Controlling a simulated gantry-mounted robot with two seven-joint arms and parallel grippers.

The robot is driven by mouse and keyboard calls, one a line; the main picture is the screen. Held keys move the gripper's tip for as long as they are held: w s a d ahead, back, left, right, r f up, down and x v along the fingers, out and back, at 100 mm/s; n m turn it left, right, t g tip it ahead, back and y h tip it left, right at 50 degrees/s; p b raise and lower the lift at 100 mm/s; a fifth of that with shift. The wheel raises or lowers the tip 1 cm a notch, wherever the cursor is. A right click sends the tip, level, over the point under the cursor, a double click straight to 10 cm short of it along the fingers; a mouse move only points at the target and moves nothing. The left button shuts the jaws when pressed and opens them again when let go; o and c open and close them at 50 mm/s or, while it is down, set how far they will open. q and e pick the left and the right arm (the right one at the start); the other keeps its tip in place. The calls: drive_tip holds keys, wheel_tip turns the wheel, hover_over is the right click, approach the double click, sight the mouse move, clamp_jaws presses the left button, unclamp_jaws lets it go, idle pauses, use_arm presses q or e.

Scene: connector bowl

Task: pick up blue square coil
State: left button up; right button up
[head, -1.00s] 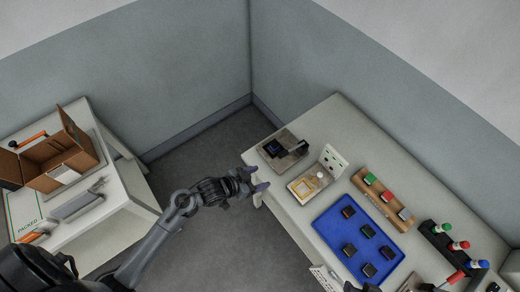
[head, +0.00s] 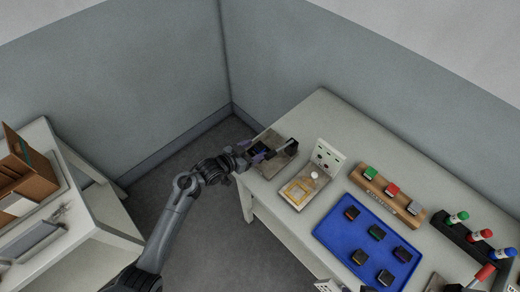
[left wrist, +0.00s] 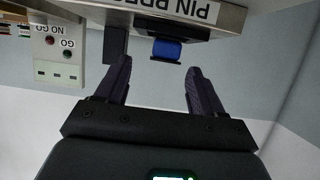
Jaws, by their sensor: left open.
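A small blue square piece (left wrist: 167,50), which looks like the blue coil, sits in a black holder under the metal plate lettered PIN PRESS (left wrist: 215,12) in the left wrist view. In the head view the press (head: 283,158) stands at the table's far left corner; the blue piece is hard to make out there. My left gripper (head: 252,151) is open at the press's near left side. In the left wrist view its fingertips (left wrist: 158,64) are spread on either side of the blue piece, just short of it, with nothing between them. My right gripper is not visible.
Beside the press are a tester (head: 296,198) with a white upright panel, a blue tray (head: 345,238) with several dark square parts, a wooden rack (head: 405,212) and a marker holder (head: 440,236). A side table (head: 110,225) with a cardboard box stands at left.

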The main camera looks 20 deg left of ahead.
sight(262, 144)
use_arm(q)
drive_tip(key=shift+b+x, duration=0.35)
drive_tip(key=shift+x, duration=2.4)
drive_tip(key=shift+w+a, duration=0.15)
drive_tip(key=shift+a, duration=0.05)
drive_tip(key=shift+c, duration=0.5)
drive_tip(key=shift+r, duration=0.15)
drive_tip(key=c, duration=1)
